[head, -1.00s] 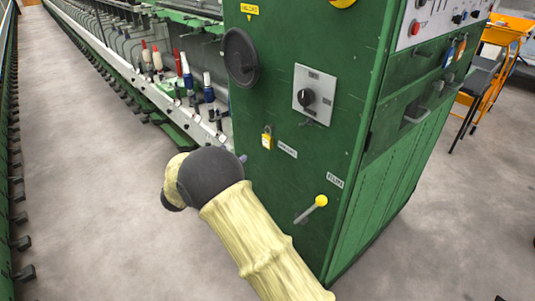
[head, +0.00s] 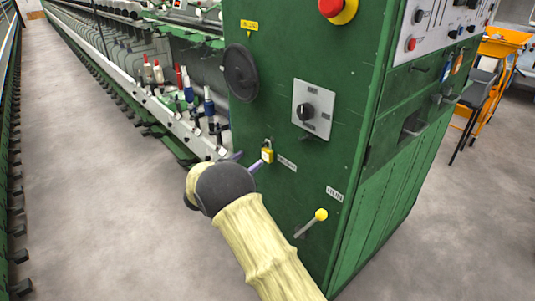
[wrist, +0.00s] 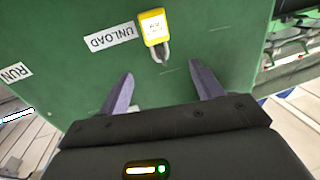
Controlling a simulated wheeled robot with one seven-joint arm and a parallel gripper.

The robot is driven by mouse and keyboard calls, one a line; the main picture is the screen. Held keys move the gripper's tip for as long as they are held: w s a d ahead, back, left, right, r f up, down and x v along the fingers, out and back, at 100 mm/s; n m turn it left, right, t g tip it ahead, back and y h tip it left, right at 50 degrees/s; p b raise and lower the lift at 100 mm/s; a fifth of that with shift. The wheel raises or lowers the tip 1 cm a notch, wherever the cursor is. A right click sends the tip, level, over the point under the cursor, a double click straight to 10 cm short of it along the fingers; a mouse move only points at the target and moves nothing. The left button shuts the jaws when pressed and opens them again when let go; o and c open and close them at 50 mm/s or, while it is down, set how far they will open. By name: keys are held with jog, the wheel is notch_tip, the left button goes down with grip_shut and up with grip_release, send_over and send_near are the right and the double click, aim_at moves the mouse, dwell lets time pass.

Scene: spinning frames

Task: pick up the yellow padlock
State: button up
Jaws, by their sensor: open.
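The yellow padlock (head: 267,154) hangs on the green machine panel, just left of a small white label. In the wrist view the padlock (wrist: 153,28) appears upside down, its grey shackle pointing down toward the space between the fingers. My gripper (wrist: 158,82) is open, with its two purple-grey fingers spread and nothing between them. The padlock's body lies beyond the fingertips, apart from them. In the head view my gripper (head: 246,160) is just left of the padlock, partly hidden behind my wrist.
The green machine cabinet (head: 300,60) carries a rotary switch (head: 306,111), a black handwheel (head: 240,72), a yellow-knobbed lever (head: 320,215) and a red emergency button (head: 331,8). Spinning frames with bobbins (head: 187,90) stand at the left. The grey floor aisle (head: 90,180) is clear.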

aim_at(264, 150)
jog(key=shift+x, duration=1.85)
jog(key=x, duration=0.2)
jog(key=p+x, duration=0.1)
jog(key=x, duration=0.2)
jog(key=shift+d+f, duration=0.15)
jog(key=shift+f, duration=0.1)
jog(key=c, duration=1.1)
